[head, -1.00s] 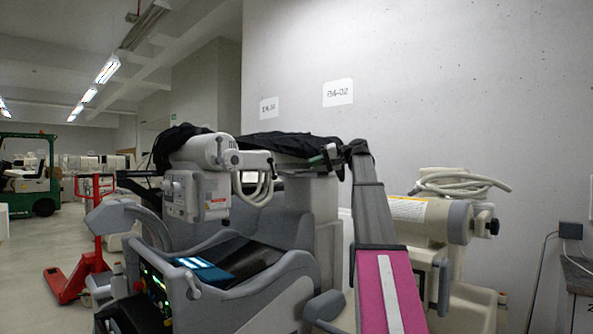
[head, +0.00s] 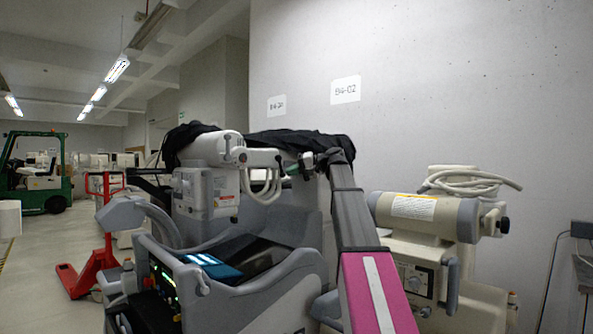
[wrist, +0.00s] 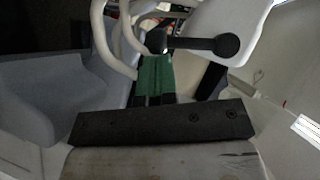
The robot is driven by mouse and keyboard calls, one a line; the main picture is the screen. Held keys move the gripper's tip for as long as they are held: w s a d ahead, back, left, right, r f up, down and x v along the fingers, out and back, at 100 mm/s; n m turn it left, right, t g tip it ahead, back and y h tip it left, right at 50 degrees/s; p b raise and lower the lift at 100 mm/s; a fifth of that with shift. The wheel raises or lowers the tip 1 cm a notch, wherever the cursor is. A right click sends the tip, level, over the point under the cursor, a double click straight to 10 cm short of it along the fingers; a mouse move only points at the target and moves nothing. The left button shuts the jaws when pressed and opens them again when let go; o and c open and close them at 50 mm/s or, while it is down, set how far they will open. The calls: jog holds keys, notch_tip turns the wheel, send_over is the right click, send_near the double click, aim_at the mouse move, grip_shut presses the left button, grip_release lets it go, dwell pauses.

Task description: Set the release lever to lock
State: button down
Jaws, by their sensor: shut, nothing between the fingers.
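A dark lever with a round knob (wrist: 204,45), which I take as the release lever, lies sideways across the upper middle of the wrist view, beside a pale housing. In the head view, a small dark piece at the end of the cart's pale arm (head: 262,157) looks like the same lever. My gripper (wrist: 156,62) has green fingers, shut and empty. Its tips are just below the lever's left, pivot end; whether they touch it I cannot tell. In the head view my gripper (head: 294,167) is partly hidden near the black cover. Lock markings are not readable.
Pale looped cables (wrist: 112,35) hang close left of my fingers. A black cover (head: 290,140) drapes over the cart behind. A second cart with a pale cylinder (head: 425,214) stands right. A red pallet jack (head: 88,270) and green forklift (head: 45,185) are at left.

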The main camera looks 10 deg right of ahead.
jog(key=shift+s+f, duration=0.1)
jog(key=shift+s+a+f+m+y, duration=0.4)
jog(key=shift+a+f+m+y, duration=0.25)
jog(key=shift+m, duration=0.25)
jog(key=shift+r, duration=0.1)
